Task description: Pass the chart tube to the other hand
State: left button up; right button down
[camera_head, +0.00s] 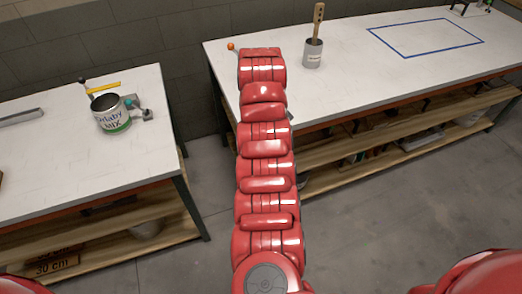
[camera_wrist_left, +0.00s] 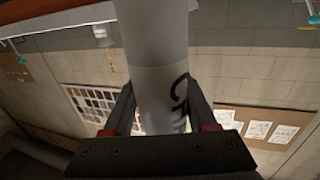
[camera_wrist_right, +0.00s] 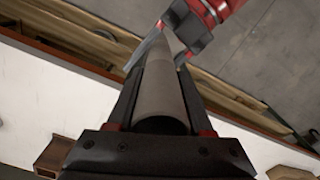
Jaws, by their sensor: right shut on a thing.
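The chart tube is a long pale grey cylinder. In the right wrist view the tube (camera_wrist_right: 161,100) lies between the fingers of my right gripper (camera_wrist_right: 163,76), which is shut on it. It runs away toward my other hand at the top of that view. In the left wrist view the tube (camera_wrist_left: 157,42), with dark lettering on its side, stands between the fingers of my left gripper (camera_wrist_left: 160,82). Whether those fingers press on it is unclear. In the head view a red arm of mine fills the middle, and neither the tube nor the grippers can be made out.
A left table (camera_head: 60,165) holds a paint can (camera_head: 111,112) with a yellow-handled tool beside it. A back table (camera_head: 345,85) holds a grey cup (camera_head: 313,53) with a wooden stick and a blue outlined rectangle (camera_head: 425,38). Grey floor lies between the tables.

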pick_arm(q)
jog(key=shift+d, duration=0.25)
grip_shut()
pick_arm(e)
jog(key=shift+a, duration=0.35)
jog(key=c, duration=0.5)
grip_release()
jog(key=shift+c, duration=0.2)
pick_arm(q)
jog(key=shift+a, duration=0.1)
pick_arm(e)
jog(key=o, duration=0.3)
jog(key=shift+d, duration=0.1)
